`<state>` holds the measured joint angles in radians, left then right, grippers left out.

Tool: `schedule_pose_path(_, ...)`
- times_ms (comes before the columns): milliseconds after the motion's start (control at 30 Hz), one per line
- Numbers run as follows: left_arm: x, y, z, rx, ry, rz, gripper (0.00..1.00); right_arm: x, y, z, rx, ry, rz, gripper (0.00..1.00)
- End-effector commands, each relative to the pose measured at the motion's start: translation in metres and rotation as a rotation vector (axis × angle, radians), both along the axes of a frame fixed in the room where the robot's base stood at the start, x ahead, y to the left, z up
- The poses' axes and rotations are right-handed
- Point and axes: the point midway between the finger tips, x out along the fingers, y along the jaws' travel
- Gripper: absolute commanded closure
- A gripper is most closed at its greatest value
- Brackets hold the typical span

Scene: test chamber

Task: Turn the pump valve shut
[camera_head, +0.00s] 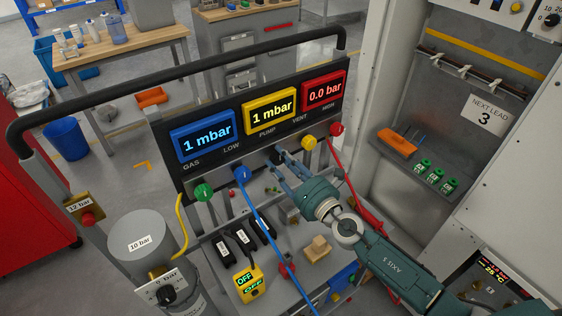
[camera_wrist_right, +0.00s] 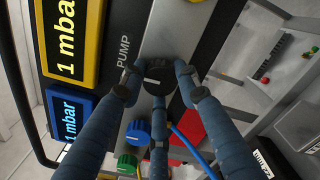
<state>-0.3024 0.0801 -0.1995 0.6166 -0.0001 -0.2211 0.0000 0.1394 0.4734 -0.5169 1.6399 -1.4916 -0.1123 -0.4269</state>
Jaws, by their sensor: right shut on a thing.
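The pump valve is a black knob (camera_wrist_right: 157,79) with a white line, below the PUMP label on the panel. In the head view the knob (camera_head: 275,157) is partly hidden by my fingers. My right gripper (camera_head: 281,163) reaches in from the lower right and is shut on the knob. In the right wrist view the three fingers of this gripper (camera_wrist_right: 157,92) stand around the knob. The yellow display (camera_head: 269,108) above it reads 1 mbar. My left gripper is not in view.
A green knob (camera_head: 204,192) and a blue knob (camera_head: 242,174) sit left of it; a yellow knob (camera_head: 309,142) and a red knob (camera_head: 336,129) sit right. A blue hose (camera_head: 268,228) hangs in front. A black handrail (camera_head: 200,65) runs above the panel.

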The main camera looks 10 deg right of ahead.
Motion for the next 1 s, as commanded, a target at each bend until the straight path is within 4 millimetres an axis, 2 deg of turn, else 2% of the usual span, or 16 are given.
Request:
schedule_pose_path(167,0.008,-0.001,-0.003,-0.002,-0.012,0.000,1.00,-0.002,0.002,-0.004,0.053,0.027,0.005,0.95)
schedule_pose_path(367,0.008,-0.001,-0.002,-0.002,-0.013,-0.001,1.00,-0.002,0.003,-0.004,0.055,0.030,0.006,0.95)
schedule_pose_path(400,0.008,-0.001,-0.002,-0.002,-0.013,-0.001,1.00,-0.002,0.003,-0.004,0.055,0.030,0.007,0.67)
schedule_pose_path(500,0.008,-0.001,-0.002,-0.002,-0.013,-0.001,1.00,-0.002,0.003,-0.004,0.054,0.029,0.006,0.50)
schedule_pose_path(833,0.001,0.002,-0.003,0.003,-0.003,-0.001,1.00,-0.004,0.000,-0.003,0.054,0.027,0.004,0.50)
schedule_pose_path(1000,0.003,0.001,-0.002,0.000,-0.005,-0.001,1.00,-0.025,-0.008,-0.004,0.053,0.030,0.003,0.50)
